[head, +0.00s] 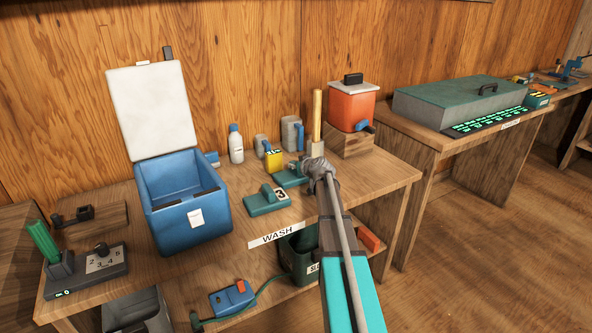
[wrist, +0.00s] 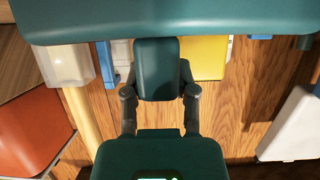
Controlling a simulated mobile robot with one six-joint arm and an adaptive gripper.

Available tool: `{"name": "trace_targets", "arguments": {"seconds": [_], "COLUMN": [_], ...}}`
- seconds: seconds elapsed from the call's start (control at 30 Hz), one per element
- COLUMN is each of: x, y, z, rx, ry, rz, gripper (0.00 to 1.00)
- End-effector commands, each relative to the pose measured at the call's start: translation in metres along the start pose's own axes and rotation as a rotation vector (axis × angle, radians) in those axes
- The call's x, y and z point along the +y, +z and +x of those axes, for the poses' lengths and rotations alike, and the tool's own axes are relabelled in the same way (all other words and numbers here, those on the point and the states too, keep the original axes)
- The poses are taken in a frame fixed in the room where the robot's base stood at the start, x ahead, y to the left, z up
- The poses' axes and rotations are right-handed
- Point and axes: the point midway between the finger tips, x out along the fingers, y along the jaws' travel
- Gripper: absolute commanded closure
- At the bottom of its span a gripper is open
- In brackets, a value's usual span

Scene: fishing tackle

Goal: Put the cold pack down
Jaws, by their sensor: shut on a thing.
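My gripper (head: 318,168) is shut on the upright handle of a teal cold pack (head: 289,178), at the right part of the wash bench. In the wrist view, which is upside down, the handle sits between the two grey fingers (wrist: 160,95), and the wide slab of the pack (wrist: 240,25) spans the top edge. My gripper partly hides the pack in the head view. I cannot tell whether its underside touches the bench. A second teal pack marked 3 (head: 262,204) stands on the bench to the left.
A blue cooler box (head: 190,225) with its lid up stands to the left. A yellow box (head: 274,161), grey jugs (head: 290,134) and a wooden-handled tool (head: 317,112) stand close behind. An orange drink cooler (head: 351,110) is at the back right. The bench's right end is clear.

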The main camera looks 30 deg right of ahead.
Motion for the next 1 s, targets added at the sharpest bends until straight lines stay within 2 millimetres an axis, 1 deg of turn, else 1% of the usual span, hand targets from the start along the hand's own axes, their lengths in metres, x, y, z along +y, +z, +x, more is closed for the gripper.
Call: {"name": "trace_targets", "arguments": {"seconds": [0.33,0.47,0.5,0.67,1.0], "x": [0.0001,0.0001,0.0,0.0,0.0], "y": [0.0005,0.0037,0.0034,0.0029,0.0028], "z": [0.0003,0.0015,0.0014,0.0012,0.0011], "rx": [0.001,0.001,0.0,0.0,0.0], "ry": [0.0,0.0,0.0,0.0,0.0], "rz": [0.001,0.001,0.0,0.0,0.0], "gripper": [1.0,1.0,0.6,0.3,0.29]}}
